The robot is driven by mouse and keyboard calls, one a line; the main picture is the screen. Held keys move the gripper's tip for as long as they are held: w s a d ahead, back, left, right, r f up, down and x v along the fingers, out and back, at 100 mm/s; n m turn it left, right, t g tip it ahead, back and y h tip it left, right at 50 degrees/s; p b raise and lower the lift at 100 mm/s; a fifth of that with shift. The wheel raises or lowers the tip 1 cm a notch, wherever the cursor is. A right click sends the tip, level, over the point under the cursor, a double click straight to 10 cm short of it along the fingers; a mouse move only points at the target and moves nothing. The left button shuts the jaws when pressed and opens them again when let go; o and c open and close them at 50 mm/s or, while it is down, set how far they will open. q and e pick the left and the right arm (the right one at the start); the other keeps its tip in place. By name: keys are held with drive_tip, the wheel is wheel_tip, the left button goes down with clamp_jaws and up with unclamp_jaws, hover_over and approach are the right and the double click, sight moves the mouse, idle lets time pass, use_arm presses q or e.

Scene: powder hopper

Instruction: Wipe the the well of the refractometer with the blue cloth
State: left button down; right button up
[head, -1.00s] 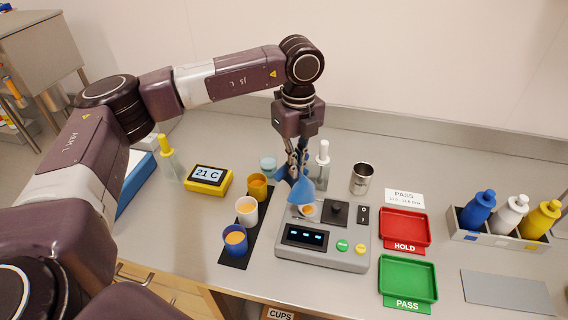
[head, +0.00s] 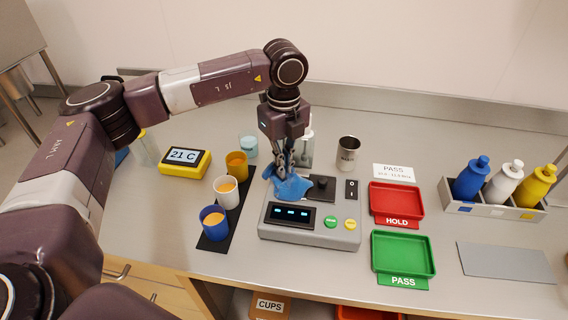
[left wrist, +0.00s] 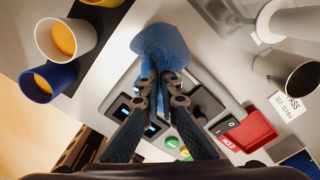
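The refractometer (head: 290,235) is a grey box with a dark display, a green and a yellow button and a black knob. My left gripper (head: 284,168) is above its back left part, fingers pointing down. It is shut on the blue cloth (head: 291,188), which hangs bunched on the device's top left of the knob. In the left wrist view the cloth (left wrist: 160,46) spreads beyond the pinched fingertips (left wrist: 158,82). The well is hidden under the cloth. My right gripper is not in view.
Yellow, white (head: 227,191) and blue (head: 213,222) cups stand on a black mat left of the refractometer. A metal cup (head: 347,154) and clear bottle stand behind. Red (head: 397,201) and green (head: 403,255) trays lie right, with a bottle rack (head: 490,205) beyond.

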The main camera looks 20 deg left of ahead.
use_arm(q)
drive_tip(key=c, duration=1.6)
unclamp_jaws()
drive_tip(key=o, duration=0.4)
drive_tip(key=shift+o, duration=0.2)
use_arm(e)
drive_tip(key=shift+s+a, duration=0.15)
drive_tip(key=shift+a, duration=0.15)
use_arm(q)
drive_tip(key=shift+f, duration=0.1)
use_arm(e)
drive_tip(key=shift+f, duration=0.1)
use_arm(q)
drive_tip(key=shift+f+b, duration=0.95)
drive_tip(key=shift+f, duration=0.3)
drive_tip(key=shift+r, duration=0.1)
drive_tip(key=c, duration=0.5)
drive_tip(key=shift+s, duration=0.1)
clamp_jaws()
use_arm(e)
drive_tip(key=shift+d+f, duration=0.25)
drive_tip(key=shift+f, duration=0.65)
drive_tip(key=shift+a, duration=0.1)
